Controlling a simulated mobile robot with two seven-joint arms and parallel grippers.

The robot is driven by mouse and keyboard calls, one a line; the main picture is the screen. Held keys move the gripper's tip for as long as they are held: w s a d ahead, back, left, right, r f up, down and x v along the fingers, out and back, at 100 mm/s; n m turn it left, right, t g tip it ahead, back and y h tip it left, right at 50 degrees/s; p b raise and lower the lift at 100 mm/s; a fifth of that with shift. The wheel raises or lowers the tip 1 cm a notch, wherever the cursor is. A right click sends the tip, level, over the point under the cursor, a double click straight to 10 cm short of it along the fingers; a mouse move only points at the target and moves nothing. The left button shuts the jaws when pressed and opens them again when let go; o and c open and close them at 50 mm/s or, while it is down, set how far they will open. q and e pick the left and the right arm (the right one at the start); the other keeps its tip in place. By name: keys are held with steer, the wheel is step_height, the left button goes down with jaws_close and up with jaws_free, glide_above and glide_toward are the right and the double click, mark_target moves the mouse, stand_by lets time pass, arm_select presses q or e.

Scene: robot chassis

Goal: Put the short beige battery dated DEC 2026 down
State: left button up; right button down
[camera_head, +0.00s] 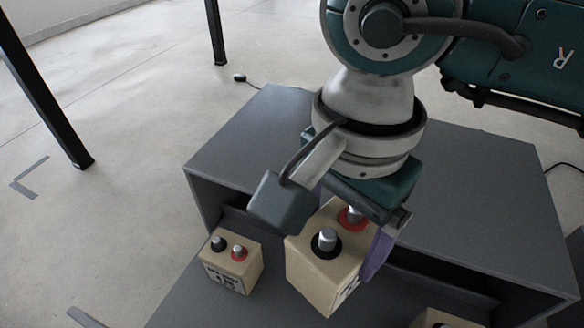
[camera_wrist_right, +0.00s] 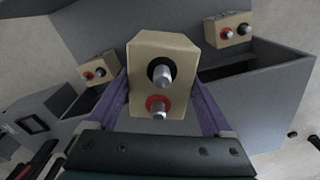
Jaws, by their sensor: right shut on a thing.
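A beige battery (camera_head: 322,269) with a black and a red terminal is held upright between the purple fingers of my right gripper (camera_head: 345,238). In the right wrist view the same battery (camera_wrist_right: 178,45) fills the gap between both fingers of the right gripper (camera_wrist_right: 160,105). Its label is seen edge-on and its date cannot be read. It looks raised in front of the grey chassis (camera_head: 465,200); whether its base touches anything is hidden. A second beige battery (camera_head: 232,270) stands to its left, its label too small to read. My left gripper is not in view.
Another beige battery (camera_head: 440,319) is partly cut off at the lower right. The chassis has an open recess below its top, with a grey lower surface (camera_head: 200,308) in front. Dark posts (camera_head: 45,90) stand on the concrete floor at the left.

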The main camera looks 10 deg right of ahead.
steer(key=f+b, duration=0.1)
steer(key=f, duration=0.1)
steer(key=s+f+b, duration=0.1)
steer(key=f+b, duration=0.1)
steer(key=f, duration=0.1)
steer(key=s+f+b, duration=0.1)
steer(key=f+b, duration=0.1)
steer(key=f, duration=0.1)
steer(key=f+b, duration=0.3)
steer(key=f, duration=0.1)
steer(key=f+b, duration=0.3)
steer(key=f, duration=0.1)
steer(key=f+b, duration=0.3)
steer(key=f, duration=0.1)
steer(key=shift+w+f, duration=0.15)
steer(key=shift+w, duration=0.25)
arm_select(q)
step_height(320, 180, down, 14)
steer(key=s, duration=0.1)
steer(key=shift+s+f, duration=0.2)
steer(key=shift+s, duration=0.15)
arm_select(e)
steer(key=shift+s, duration=0.1)
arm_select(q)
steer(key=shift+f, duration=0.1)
arm_select(e)
steer(key=shift+f, duration=0.1)
jaws_free()
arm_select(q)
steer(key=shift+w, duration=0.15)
